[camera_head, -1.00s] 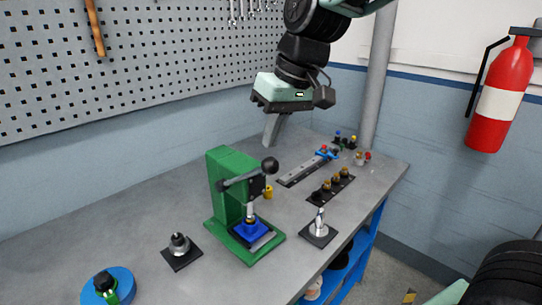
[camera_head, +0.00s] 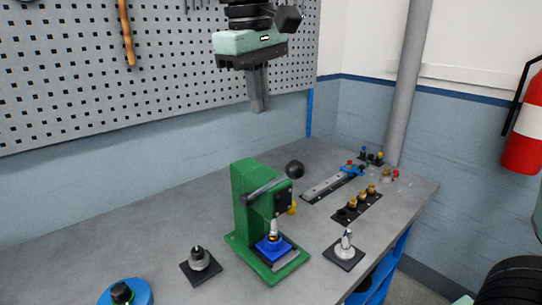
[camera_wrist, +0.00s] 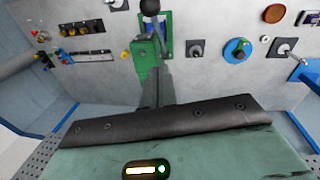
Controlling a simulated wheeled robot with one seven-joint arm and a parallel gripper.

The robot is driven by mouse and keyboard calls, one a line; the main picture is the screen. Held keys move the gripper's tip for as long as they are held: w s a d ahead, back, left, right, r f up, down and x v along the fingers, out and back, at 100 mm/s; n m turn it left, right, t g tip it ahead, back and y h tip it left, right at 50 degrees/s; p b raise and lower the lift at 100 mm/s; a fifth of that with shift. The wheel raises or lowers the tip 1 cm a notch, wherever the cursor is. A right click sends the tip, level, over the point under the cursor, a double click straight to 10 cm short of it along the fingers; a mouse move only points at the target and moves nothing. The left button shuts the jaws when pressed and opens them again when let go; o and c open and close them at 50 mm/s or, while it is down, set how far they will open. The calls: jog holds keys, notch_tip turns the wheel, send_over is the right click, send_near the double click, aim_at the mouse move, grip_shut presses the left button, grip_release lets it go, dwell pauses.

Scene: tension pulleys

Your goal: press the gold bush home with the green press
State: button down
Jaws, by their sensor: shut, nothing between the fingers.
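The green press (camera_head: 243,205) stands on the bench, its lever ending in a black knob (camera_head: 294,170) raised to the right. A blue holder (camera_head: 268,245) sits on its base under the ram. A small gold bush (camera_head: 273,237) shows on the blue holder just below the ram; I cannot tell how deep it sits. My gripper (camera_head: 258,108) is shut and empty, pointing down, high above the bench and apart from the press. In the wrist view my shut fingers (camera_wrist: 158,103) overlap the green press (camera_wrist: 146,80) in the picture, with its black knob (camera_wrist: 150,6) beyond.
A rack with gold pieces (camera_head: 363,195) and a grey rail (camera_head: 325,188) lie right of the press. Dark square stands (camera_head: 200,266) (camera_head: 344,252) flank it. A blue round fixture (camera_head: 124,294) is at front left. The pegboard (camera_head: 190,80) rises behind.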

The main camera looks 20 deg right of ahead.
jog(key=p, duration=0.2)
send_near(268, 188)
jog(key=s+d+f, duration=0.1)
jog(key=d+f, duration=0.1)
jog(key=shift+s+f+p, duration=0.25)
jog(key=shift+s+p, duration=0.1)
jog(key=shift+s, duration=0.05)
